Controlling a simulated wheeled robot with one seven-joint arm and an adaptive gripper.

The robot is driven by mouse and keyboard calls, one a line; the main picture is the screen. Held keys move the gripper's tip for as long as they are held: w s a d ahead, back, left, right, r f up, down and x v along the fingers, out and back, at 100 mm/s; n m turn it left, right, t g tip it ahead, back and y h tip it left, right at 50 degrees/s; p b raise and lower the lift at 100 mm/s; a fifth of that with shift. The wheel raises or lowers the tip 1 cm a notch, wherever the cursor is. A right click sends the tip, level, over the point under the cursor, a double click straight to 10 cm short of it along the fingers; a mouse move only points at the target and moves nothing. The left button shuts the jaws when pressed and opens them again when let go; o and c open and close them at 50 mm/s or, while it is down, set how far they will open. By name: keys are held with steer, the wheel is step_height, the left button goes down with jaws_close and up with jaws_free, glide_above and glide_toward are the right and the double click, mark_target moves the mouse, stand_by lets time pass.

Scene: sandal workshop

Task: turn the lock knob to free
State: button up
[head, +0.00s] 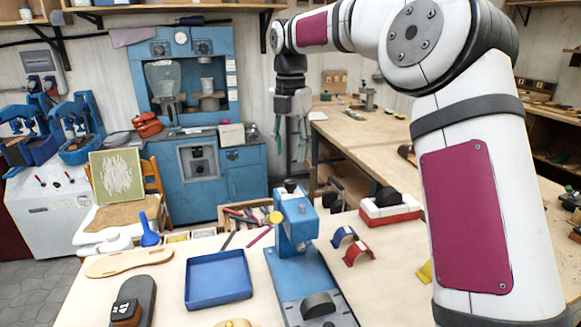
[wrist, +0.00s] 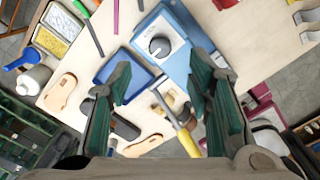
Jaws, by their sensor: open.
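The blue press (head: 296,225) stands on the near workbench, with a small dark knob (head: 290,186) on its top. In the wrist view, the press (wrist: 181,66) lies beyond the fingers, and the round dark grey knob (wrist: 159,46) shows from above, near the line between the fingertips. A lever with a yellow end (wrist: 186,140) reaches from the press; its yellow tip (head: 275,217) also shows in the head view. My gripper (head: 291,150) points down, open and empty, above and apart from the press. Its green-padded fingers (wrist: 161,78) stand wide apart. The knob's setting is too small to read.
A blue tray (head: 218,292) lies left of the press. Red and blue curved pieces (head: 357,252) lie to its right. A tool box (head: 248,213) is behind it. A wooden sole (head: 129,262) and a dark sandal (head: 143,296) lie at the left.

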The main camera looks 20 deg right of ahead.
step_height(320, 180, up, 4)
steer(key=shift+r, duration=0.1)
stand_by(0.4)
steer(key=s+a+r+m+t+h, duration=0.1)
steer(key=s+r+m, duration=0.1)
steer(key=s+m, duration=0.55)
steer(key=s+a+r+m+t, duration=0.15)
steer(key=s+m, duration=0.35)
steer(key=s, duration=0.5)
steer(key=s+f+m+t, duration=0.1)
steer(key=s+f+m, duration=0.2)
steer(key=s+m, duration=0.2)
steer(key=s+d+f+m+t, duration=0.1)
steer(key=s+f+m, duration=0.1)
steer(key=s+m, duration=0.2)
steer(key=s+d+f+m+t+y, duration=0.1)
steer(key=s+f+m, duration=0.2)
steer(key=s, duration=0.6)
steer(key=m, duration=0.2)
steer(key=shift+d+f+m, duration=0.2)
steer(key=shift+f+m, duration=0.15)
